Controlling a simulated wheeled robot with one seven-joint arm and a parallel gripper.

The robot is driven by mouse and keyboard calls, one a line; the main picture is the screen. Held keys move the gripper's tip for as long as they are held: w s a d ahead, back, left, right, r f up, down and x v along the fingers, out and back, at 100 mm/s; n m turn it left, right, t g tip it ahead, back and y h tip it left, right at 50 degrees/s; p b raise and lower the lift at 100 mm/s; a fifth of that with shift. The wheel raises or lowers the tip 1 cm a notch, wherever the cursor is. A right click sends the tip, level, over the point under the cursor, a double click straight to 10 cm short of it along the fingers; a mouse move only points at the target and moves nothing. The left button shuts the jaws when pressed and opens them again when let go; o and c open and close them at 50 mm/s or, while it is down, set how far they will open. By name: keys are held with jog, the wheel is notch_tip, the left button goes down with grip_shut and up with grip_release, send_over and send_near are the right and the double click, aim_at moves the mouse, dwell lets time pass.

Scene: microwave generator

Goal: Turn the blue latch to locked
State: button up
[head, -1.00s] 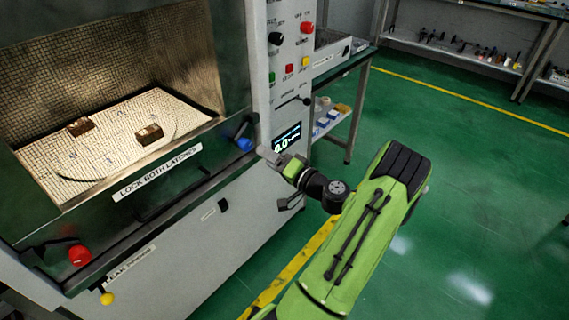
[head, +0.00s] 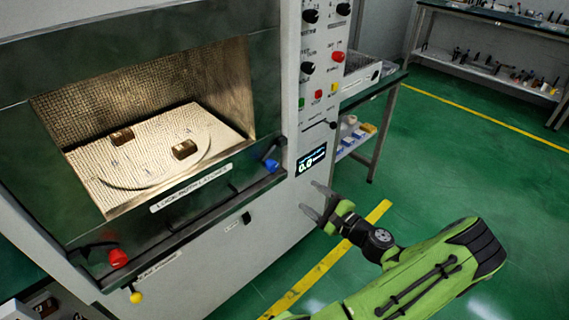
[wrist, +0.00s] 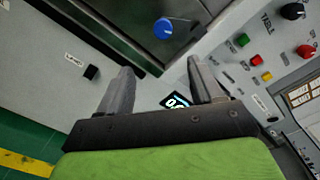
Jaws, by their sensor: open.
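The blue latch (head: 271,165) sits at the lower right corner of the microwave chamber's opening, near the right end of the dark sill. It also shows in the wrist view (wrist: 163,28), ahead of and above the fingertips. My gripper (head: 316,200) is open and empty, to the right of and below the latch in the head view, and apart from it. In the wrist view both grey fingers (wrist: 160,78) are spread, with the small display between them. A red latch (head: 118,258) sits at the sill's left end.
The display (head: 311,160) and a panel of coloured buttons and knobs (head: 318,92) are right of the latch. A yellow knob (head: 135,296) is low on the left. Two brown blocks lie inside the chamber (head: 205,128). Green floor (head: 480,150) is open at right.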

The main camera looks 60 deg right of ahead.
jog(key=r+m+p, duration=0.1)
jog(key=m, duration=0.4)
jog(key=b, duration=0.3)
send_near(275, 168)
jog(key=shift+m, duration=0.3)
jog(key=x, duration=0.9)
jog(key=shift+w, duration=0.25)
jog(key=shift+c, duration=0.5)
